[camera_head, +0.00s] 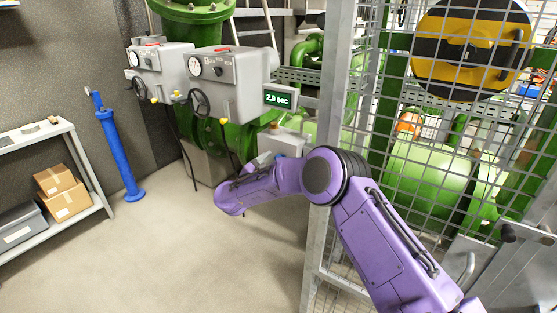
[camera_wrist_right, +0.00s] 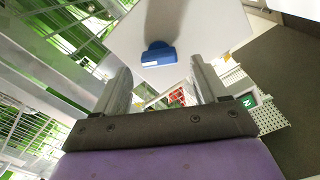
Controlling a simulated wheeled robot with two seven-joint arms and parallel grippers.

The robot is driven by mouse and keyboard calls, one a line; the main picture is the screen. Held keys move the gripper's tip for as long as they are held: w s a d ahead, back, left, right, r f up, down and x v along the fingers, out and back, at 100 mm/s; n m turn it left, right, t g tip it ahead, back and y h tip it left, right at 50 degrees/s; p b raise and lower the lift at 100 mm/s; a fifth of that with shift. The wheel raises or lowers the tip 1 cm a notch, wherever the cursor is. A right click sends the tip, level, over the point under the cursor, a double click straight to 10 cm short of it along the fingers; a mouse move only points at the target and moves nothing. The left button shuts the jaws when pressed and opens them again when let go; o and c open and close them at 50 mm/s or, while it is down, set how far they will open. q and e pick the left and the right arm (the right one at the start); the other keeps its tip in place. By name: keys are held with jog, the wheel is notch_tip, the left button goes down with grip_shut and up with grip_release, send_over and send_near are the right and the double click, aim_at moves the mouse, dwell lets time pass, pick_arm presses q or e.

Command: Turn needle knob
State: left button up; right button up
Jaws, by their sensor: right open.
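Two grey control boxes, a nearer one (camera_head: 232,85) and a farther one (camera_head: 158,70), stand on green pipework in the head view. Each has a round gauge, a small black knob and a handwheel; the nearer handwheel (camera_head: 199,102) is black. I cannot tell which part is the needle knob. My right arm reaches in from the lower right, below the nearer box; its gripper is mostly hidden there. In the right wrist view my right gripper (camera_wrist_right: 160,63) is open. A blue piece (camera_wrist_right: 159,54) on a pale flat surface shows between and beyond its fingers. My left gripper is not in view.
A green display (camera_head: 277,99) sits beside the nearer box. A wire-mesh fence post (camera_head: 331,110) stands close to my right arm. A blue post (camera_head: 118,150) and a shelf (camera_head: 40,133) with cardboard boxes stand at left. The floor between is clear.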

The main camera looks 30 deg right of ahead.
jog(key=shift+x, duration=1.45)
jog(key=c, duration=1.1)
jog(key=shift+o, duration=0.2)
jog(key=shift+s+f+m+b, duration=0.1)
jog(key=shift+f+m+b, duration=0.05)
jog(key=shift+m+b, duration=2.65)
jog(key=shift+s+f+m+b, duration=0.1)
jog(key=shift+f+m+b, duration=0.1)
jog(key=shift+m+b, duration=2.55)
jog(key=shift+m, duration=0.45)
